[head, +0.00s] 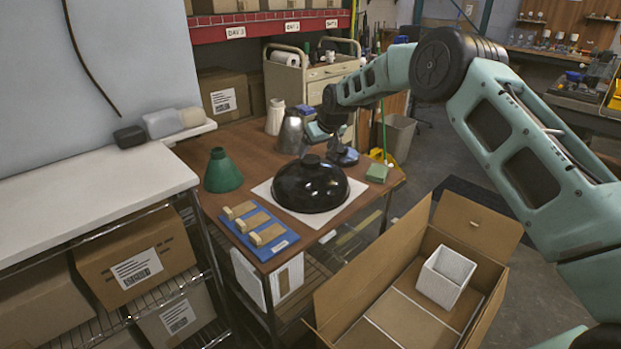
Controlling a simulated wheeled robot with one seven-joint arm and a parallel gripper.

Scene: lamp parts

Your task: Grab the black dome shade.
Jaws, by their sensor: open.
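The black dome shade (310,186) is glossy, with a small knob on top. It sits dome-up on a white sheet (263,190) on the brown wooden table (203,150). My gripper (328,147) is at the end of my arm, just behind and slightly right of the shade's knob in the picture. It is open and does not hold the shade. The fingertips are small and dark here, and I cannot tell exactly how far they are from the shade.
A green cone shade (222,172), a metal shade (291,133) and a white shade (275,118) stand left and behind. A blue tray (277,244) with wooden blocks lies in front. A green block (377,172) is at right. An open cardboard box (372,268) stands lower right.

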